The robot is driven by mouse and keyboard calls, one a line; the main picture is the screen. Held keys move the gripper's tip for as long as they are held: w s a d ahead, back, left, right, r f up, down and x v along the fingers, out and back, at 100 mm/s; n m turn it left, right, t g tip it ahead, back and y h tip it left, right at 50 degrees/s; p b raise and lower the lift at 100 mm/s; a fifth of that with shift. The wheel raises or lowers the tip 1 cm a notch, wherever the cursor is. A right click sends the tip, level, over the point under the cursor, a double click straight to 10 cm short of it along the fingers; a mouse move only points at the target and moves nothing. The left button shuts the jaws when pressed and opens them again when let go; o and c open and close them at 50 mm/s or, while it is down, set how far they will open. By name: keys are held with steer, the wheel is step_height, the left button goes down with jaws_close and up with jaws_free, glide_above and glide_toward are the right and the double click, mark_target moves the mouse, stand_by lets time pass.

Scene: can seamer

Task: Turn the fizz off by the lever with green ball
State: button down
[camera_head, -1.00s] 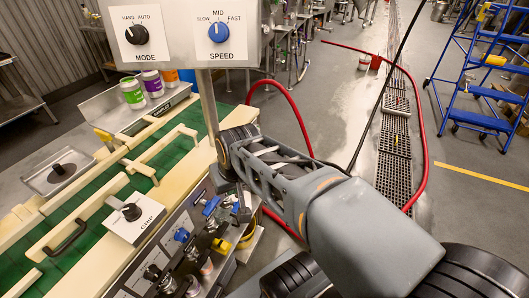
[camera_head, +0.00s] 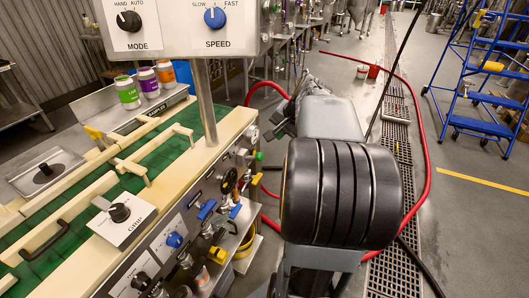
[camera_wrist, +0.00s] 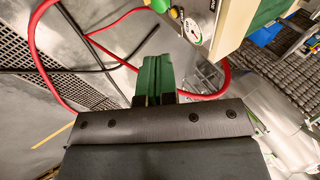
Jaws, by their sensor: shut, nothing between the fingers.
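The lever's green ball (camera_head: 259,156) shows at the right end of the machine's side panel in the head view. It also shows at the top edge of the wrist view (camera_wrist: 159,4), cut off by the frame. My gripper (camera_wrist: 155,62) has its green fingers together with nothing between them. It is apart from the green ball, which lies beyond the fingertips. In the head view my gripper (camera_head: 282,122) is dark and partly hidden by my arm, right of the ball. The lever's stem is too small to make out.
A round gauge (camera_wrist: 192,29) and a yellow knob (camera_wrist: 175,13) sit beside the green ball. Blue-handled valves (camera_head: 206,209) and other knobs line the panel. A red hose (camera_head: 267,87) loops near my arm.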

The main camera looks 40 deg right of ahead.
mark_target(262, 155)
steer(key=x, duration=1.4)
steer(key=shift+b, duration=0.35)
steer(key=shift+f, duration=0.1)
